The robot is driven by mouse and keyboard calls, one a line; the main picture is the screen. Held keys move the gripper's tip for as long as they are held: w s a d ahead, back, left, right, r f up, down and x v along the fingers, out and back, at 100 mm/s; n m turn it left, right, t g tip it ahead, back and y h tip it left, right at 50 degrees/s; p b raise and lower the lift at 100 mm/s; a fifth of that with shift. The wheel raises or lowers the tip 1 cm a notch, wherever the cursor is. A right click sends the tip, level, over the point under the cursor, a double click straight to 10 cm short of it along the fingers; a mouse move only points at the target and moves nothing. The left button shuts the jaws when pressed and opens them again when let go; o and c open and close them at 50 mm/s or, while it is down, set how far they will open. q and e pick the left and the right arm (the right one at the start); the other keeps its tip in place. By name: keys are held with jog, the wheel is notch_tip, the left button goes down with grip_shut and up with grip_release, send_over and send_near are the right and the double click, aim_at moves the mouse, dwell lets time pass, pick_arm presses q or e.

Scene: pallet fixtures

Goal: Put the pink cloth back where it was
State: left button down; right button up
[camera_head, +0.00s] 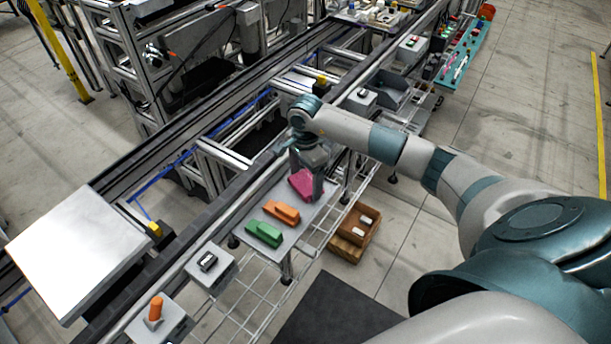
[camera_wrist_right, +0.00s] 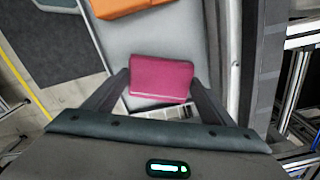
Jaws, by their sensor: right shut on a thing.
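The pink cloth (camera_head: 301,184) is a folded magenta piece at the far end of a grey plate (camera_head: 262,212). It also shows in the right wrist view (camera_wrist_right: 161,79), between the two fingers of my right gripper (camera_wrist_right: 160,88). My right gripper (camera_head: 306,182) points down over the plate and is shut on the cloth. Whether the cloth touches the plate or is just above it, I cannot tell. An orange cloth (camera_head: 282,212) and a green cloth (camera_head: 264,233) lie on the same plate, nearer. My left gripper is not in view.
A wooden box (camera_head: 356,232) stands below, right of the plate. Small grey fixtures (camera_head: 212,266) line the rail at the near left. A large white panel (camera_head: 75,250) lies at the far left. Wire shelving (camera_head: 270,300) runs beneath the plate.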

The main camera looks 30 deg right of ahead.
aim_at(305, 182)
jog(key=shift+f, duration=0.15)
jog(key=o, duration=1)
jog(key=shift+w+r+b, duration=0.1)
jog(key=shift+r+b, duration=0.3)
jog(key=shift+r, duration=0.25)
jog(key=shift+r+b, duration=2)
jog(key=shift+r, duration=3.5)
